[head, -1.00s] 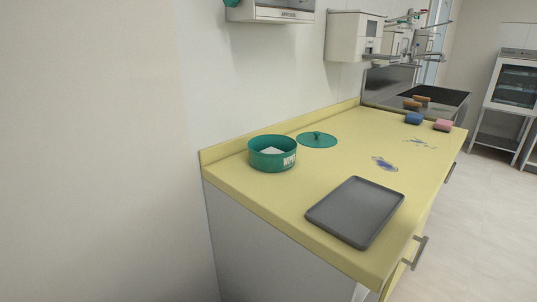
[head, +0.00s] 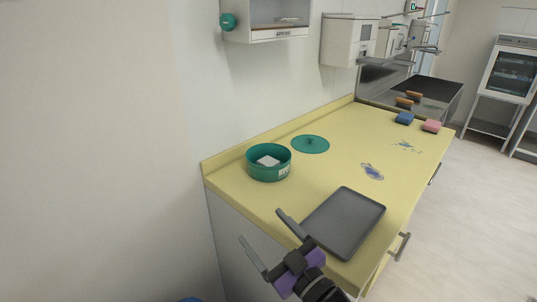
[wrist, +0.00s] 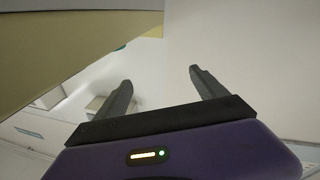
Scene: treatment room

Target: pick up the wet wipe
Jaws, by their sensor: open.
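A white wet wipe (head: 268,161) lies inside an open round green tub (head: 269,173) near the back left of the yellow counter. The tub's green lid (head: 310,144) lies on the counter to the right of the tub. My gripper (head: 264,236) is open and empty in the head view, in front of the counter's near edge, below the tub in the picture and apart from it. In the wrist view my gripper (wrist: 160,85) shows its two fingers spread with nothing between them.
A grey tray (head: 343,222) lies on the counter (head: 225,178) near its front edge. Purple stains (head: 372,172) mark the counter. A blue sponge (head: 404,118) and a pink sponge (head: 432,126) lie farther back. A wall dispenser (head: 347,40) hangs above.

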